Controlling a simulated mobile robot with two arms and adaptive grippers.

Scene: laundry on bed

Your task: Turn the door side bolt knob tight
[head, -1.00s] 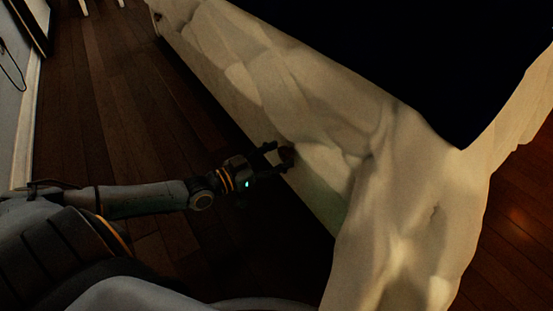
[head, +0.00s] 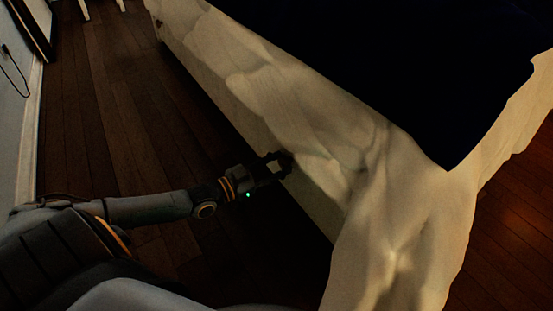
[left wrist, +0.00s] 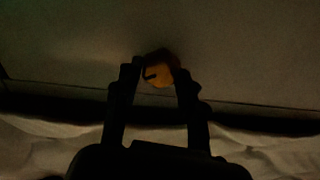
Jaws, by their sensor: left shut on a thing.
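The bolt knob (left wrist: 159,76) shows in the left wrist view as a small round orange-brown piece with a dark slot, on a flat, dim panel. My left gripper (left wrist: 158,72) has its two fingers on either side of the knob and is shut on it. In the head view my left gripper (head: 285,162) reaches the side of the bed, and its fingertips are at the pale side panel (head: 316,199). The knob is hidden or too dark to make out there. My right gripper is not in view.
The bed's pale, wrinkled cover (head: 400,220) hangs over the side and corner near the gripper, with a dark blanket (head: 420,90) on top. Bare wooden floor (head: 110,110) lies between the bed and the left wall (head: 14,130).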

